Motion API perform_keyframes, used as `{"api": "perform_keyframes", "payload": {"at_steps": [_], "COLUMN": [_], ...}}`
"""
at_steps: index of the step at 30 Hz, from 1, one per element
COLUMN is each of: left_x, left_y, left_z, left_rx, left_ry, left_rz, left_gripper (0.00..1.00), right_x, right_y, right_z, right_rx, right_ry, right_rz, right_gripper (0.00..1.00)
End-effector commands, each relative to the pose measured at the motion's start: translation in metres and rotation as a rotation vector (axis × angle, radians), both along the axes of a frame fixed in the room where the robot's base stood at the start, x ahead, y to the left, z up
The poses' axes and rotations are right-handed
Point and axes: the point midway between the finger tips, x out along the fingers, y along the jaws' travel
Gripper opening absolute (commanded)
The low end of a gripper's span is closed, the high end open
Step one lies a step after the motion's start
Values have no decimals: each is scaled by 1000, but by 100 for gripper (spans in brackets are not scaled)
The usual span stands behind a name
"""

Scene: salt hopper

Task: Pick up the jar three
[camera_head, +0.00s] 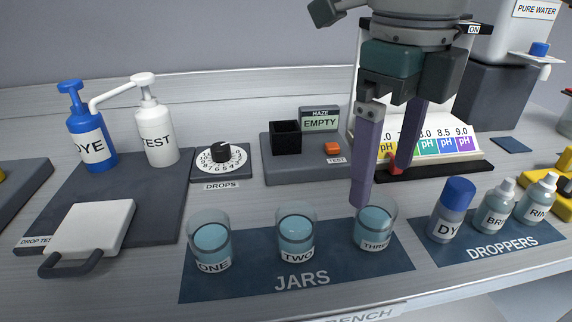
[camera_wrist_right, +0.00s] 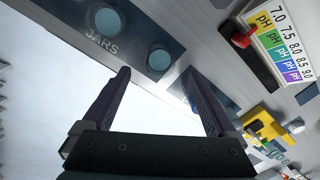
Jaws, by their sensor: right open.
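Jar three (camera_head: 375,240) is a clear glass with blue liquid and a THREE label, upright at the right end of the blue JARS mat (camera_head: 330,275). In the right wrist view, a round jar top (camera_wrist_right: 158,60), apparently jar three, shows just beyond and between the fingertips. My right gripper (camera_head: 384,188) is open and empty, pointing down above and behind jar three. One fingertip overlaps the jar's rim in the head view; I cannot tell whether they touch. Jar two (camera_head: 296,238) and jar one (camera_head: 212,245) stand to the left. My left gripper is not in view.
A dropper bottle marked DY (camera_head: 449,222) and two smaller droppers stand right of jar three on the DROPPERS mat (camera_head: 480,250). Behind are the pH chart (camera_head: 455,143) and the haze tester (camera_head: 300,172). The bench's front edge lies close in front of the jars.

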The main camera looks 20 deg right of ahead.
Motion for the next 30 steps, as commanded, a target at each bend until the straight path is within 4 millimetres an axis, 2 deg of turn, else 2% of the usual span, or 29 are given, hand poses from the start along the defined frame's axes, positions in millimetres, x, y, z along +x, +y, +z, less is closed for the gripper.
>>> {"api": "perform_keyframes", "payload": {"at_steps": [3,8,15,18,24,30], "left_x": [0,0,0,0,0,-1], "left_y": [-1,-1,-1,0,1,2], "left_z": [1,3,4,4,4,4], "left_rx": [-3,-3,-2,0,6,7], "left_ry": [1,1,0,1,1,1], "left_rz": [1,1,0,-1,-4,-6], "left_gripper": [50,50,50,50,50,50], "right_x": [0,-1,-1,-1,0,0], "right_y": [0,-1,-4,-4,-4,-4], "right_z": [-16,-30,-66,-73,-73,-73], "right_rx": [2,4,6,6,6,6], "right_ry": [4,5,3,1,0,0], "right_rz": [1,2,3,3,4,4], "right_gripper": [92,92,92,92,92,71]}}
